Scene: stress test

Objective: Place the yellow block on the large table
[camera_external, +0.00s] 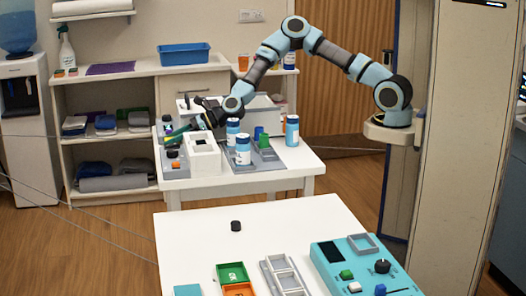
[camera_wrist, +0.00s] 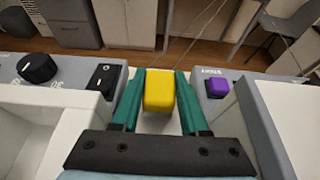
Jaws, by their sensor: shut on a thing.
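The yellow block (camera_wrist: 159,95) sits between the two teal fingers of my gripper (camera_wrist: 160,76) in the wrist view. My gripper is shut on it, above a grey and white panel surface. In the external view my gripper (camera_external: 186,130) is over the left part of the rear white table (camera_external: 240,184); the block cannot be made out there. The front white table (camera_external: 190,240), which looks the larger, stands in the foreground, apart from my gripper.
The front table carries a black knob-like piece (camera_external: 236,226), green and orange trays (camera_external: 232,273), a grey rack (camera_external: 283,275) and a teal control panel (camera_external: 360,268). Its left and middle areas have bare room. Bottles (camera_external: 243,152) and a white box (camera_external: 202,157) crowd the rear table.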

